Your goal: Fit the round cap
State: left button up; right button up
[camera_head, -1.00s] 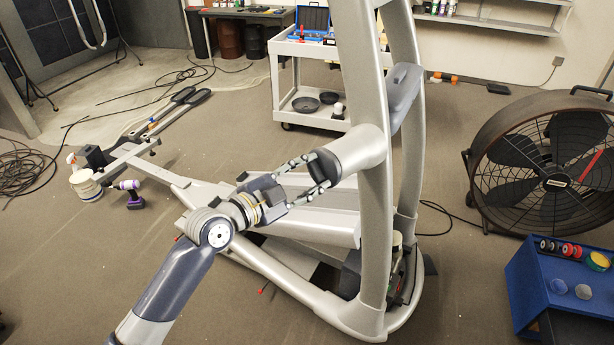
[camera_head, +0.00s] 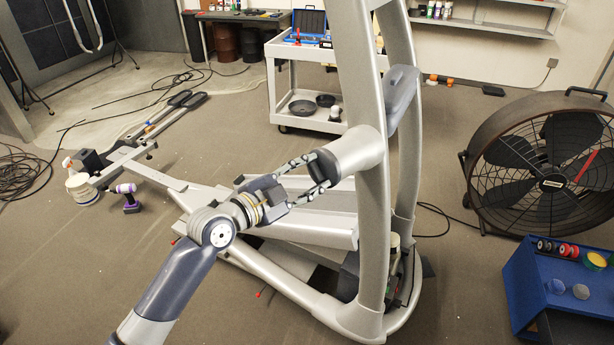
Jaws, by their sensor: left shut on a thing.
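The grey elliptical machine (camera_head: 372,220) stands in the middle of the view. A short thick grey tube (camera_head: 358,152) sticks out from its upright toward the lower left. A dark round piece, which looks like the round cap (camera_head: 324,166), sits at the open end of this tube. My left gripper (camera_head: 318,172) comes in from the left and has its two fingers around the dark piece, shut on it. The fingers partly hide it, and I cannot tell whether it is fully seated or still slightly apart from the tube. My right gripper is not in view.
A blue box (camera_head: 540,285) with small wheels and discs stands at the lower right, below a large black fan (camera_head: 545,165). A white cart (camera_head: 283,85) stands behind. A purple drill (camera_head: 128,197) and a white bucket (camera_head: 82,188) are on the left floor. Cables lie about.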

pick_arm(q)
jog(key=o, duration=0.9)
jog(key=shift+o, duration=0.6)
jog(key=shift+w+d, duration=0.1)
jog(key=shift+w, duration=0.05)
jog(key=v, duration=1.2)
